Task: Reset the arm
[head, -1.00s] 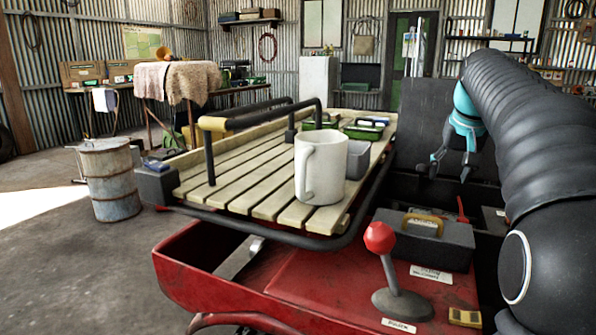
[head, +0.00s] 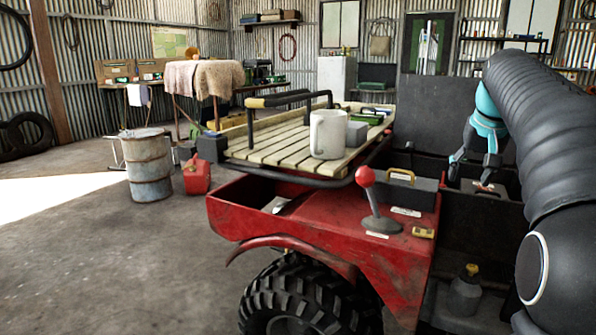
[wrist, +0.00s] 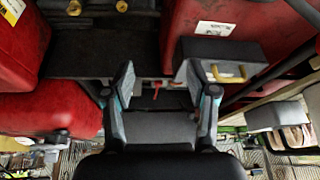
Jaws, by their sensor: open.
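My gripper (head: 476,168) hangs at the right in the head view, below my dark ribbed arm, with its fingers pointing down. In the wrist view my gripper (wrist: 165,88) has its two fingers spread with a clear gap and nothing between them. It is over the dark well of the red quad (head: 320,222). A grey box with a yellow handle (head: 408,190) lies just left of the gripper in the head view; the wrist view shows it (wrist: 228,66) to the right of the fingers.
A slatted rack (head: 270,147) on the quad carries a white mug (head: 327,134). A red-knobbed lever (head: 372,200) stands up in front. A metal drum (head: 148,165) and a red can (head: 196,175) stand on the floor at left. The concrete floor at lower left is clear.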

